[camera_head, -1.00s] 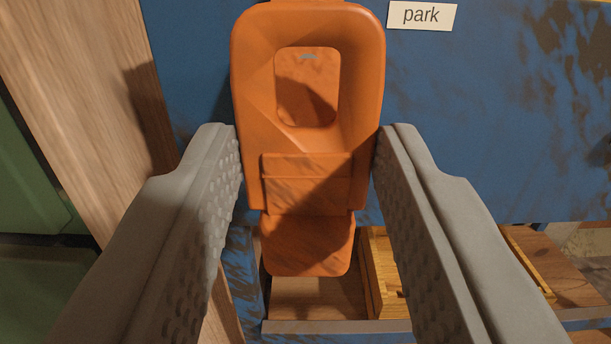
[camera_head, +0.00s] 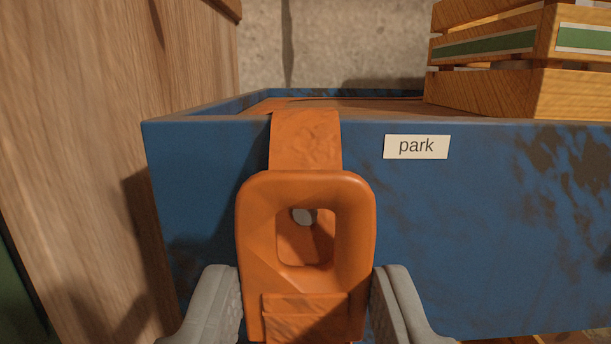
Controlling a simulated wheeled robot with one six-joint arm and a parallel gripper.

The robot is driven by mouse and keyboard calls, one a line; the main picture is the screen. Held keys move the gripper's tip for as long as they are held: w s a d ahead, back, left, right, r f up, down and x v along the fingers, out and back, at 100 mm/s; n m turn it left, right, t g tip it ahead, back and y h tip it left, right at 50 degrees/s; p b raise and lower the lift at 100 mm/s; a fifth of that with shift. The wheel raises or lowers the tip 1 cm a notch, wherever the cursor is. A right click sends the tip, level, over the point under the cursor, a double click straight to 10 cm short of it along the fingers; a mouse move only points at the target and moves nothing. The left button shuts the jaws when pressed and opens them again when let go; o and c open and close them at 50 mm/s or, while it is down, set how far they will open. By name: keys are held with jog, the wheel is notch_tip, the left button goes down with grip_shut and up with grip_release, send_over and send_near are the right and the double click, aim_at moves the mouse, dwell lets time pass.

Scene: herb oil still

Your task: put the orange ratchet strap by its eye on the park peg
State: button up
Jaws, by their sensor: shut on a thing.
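The orange ratchet strap (camera_head: 252,235) is in my gripper (camera_head: 305,290), which is shut on its lower part from both sides. Its rounded end with the rectangular eye faces me, upright, in front of the blue panel. Through the upper part of the eye a small grey round tip shows, the park peg (camera_head: 303,216); I cannot tell how deep it reaches into the eye. An orange band (camera_head: 306,140) runs from behind the eye end up to the panel's top edge. The strap's lower end is out of view. The "park" label (camera_head: 417,147) is right of the strap.
The blue panel (camera_head: 480,220) is the front of a box with an open top. A slatted wooden crate (camera_head: 490,90) stands at the back right. A wooden post or board (camera_head: 80,170) rises close on the left. The panel right of the strap is clear.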

aim_at(306, 310)
jog(key=shift+w+f, duration=0.2)
jog(key=shift+w, duration=1.4)
dwell(2.6)
jog(key=shift+w+f, duration=0.15)
jog(key=shift+w, duration=0.15)
dwell(0.8)
jog(key=shift+f, duration=0.2)
dwell(0.4)
jog(key=o, duration=1.1)
jog(key=shift+c, duration=0.2)
jog(key=shift+s, duration=0.1)
jog(key=s+f, duration=0.1)
jog(key=s, duration=1.6)
jog(key=shift+f, duration=0.3)
